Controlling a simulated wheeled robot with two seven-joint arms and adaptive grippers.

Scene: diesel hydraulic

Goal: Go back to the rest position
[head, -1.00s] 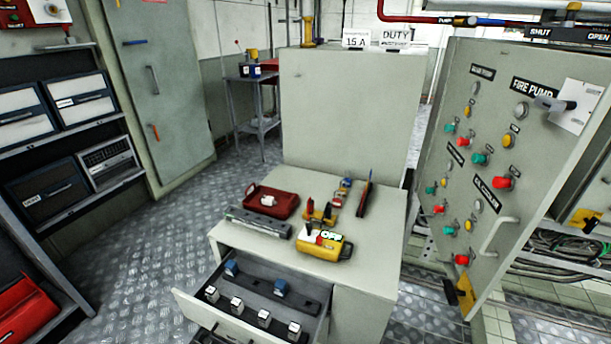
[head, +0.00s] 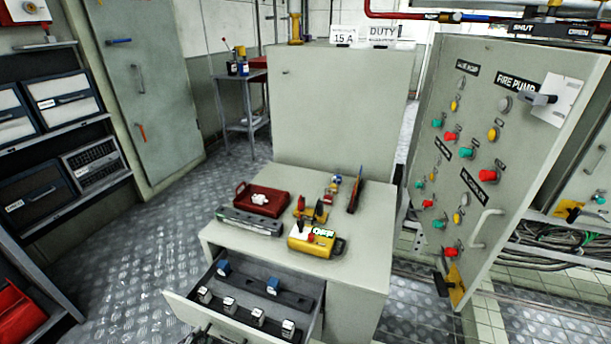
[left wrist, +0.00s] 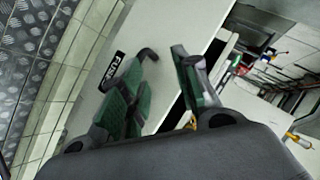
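My left gripper (left wrist: 160,88) shows in the left wrist view. Its two green-padded fingers stand apart with nothing between them, so it is open and empty. Behind the fingers is a pale panel (left wrist: 188,38) with a black label that is only partly readable. I cannot tell whether the fingers touch it. My right gripper is in no view.
A cabinet's drawer (head: 225,318) stands open at the front, holding several small blocks. Its worktop (head: 265,250) carries a red tray (head: 262,200), a grey bar (head: 248,221) and a yellow device (head: 316,246). A control panel (head: 485,150) stands at right. Floor (head: 145,240) is clear at left.

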